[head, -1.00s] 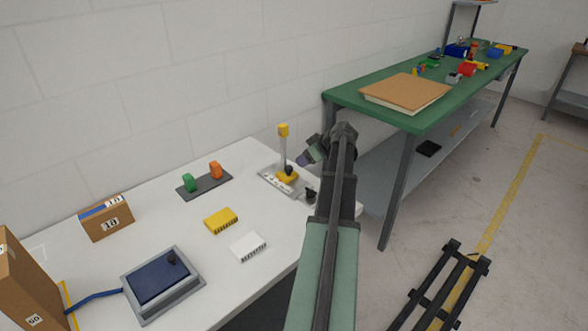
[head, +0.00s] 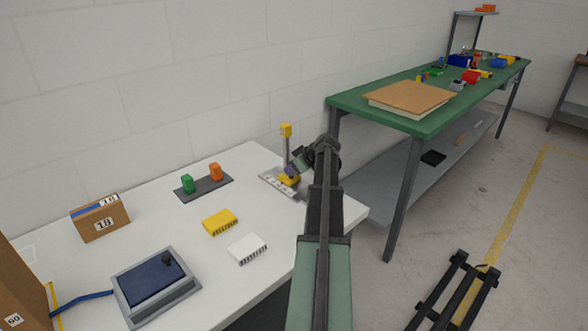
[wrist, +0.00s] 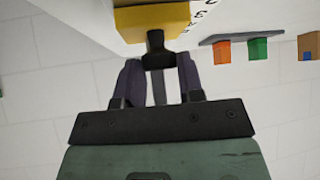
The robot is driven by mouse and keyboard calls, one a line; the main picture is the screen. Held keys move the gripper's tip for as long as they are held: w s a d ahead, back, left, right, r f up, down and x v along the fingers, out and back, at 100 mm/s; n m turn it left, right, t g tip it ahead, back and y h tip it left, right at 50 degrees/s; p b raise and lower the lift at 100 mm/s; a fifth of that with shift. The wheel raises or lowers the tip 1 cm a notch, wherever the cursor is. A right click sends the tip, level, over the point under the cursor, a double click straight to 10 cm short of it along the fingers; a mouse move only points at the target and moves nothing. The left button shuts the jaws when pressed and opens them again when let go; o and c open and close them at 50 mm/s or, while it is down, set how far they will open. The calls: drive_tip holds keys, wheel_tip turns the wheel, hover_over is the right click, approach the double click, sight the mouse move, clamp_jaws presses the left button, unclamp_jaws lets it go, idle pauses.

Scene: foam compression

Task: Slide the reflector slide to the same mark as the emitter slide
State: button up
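A grey rail plate with printed marks (head: 272,184) lies at the table's far right corner. A yellow slide block (head: 288,179) sits on it, and it also shows at the top of the wrist view (wrist: 150,20). A black knob (wrist: 157,48) sticks out from the block. A grey post with a yellow head (head: 286,130) stands by the block. I cannot tell which part is emitter or reflector. My gripper (head: 290,171) is at the block; in the wrist view its fingers (wrist: 159,68) are apart, tips around the knob's near end, with gaps visible.
Green (head: 187,184) and orange (head: 215,172) blocks stand on a dark strip to the left. Yellow (head: 220,222) and white (head: 248,248) ridged blocks, a blue-topped device (head: 155,285) and cardboard boxes (head: 100,218) are on the white table. A green bench (head: 350,99) stands right.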

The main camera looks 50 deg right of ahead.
clamp_jaws()
drive_tip(key=w, duration=0.3)
drive_tip(key=w+d, duration=0.1)
drive_tip(key=w, duration=0.2)
drive_tip(key=shift+w+d+r, duration=0.1)
drive_tip(key=shift+w+d, duration=0.05)
drive_tip(key=o, duration=0.7)
unclamp_jaws()
drive_tip(key=shift+w, duration=0.15)
drive_tip(key=shift+o, duration=0.5)
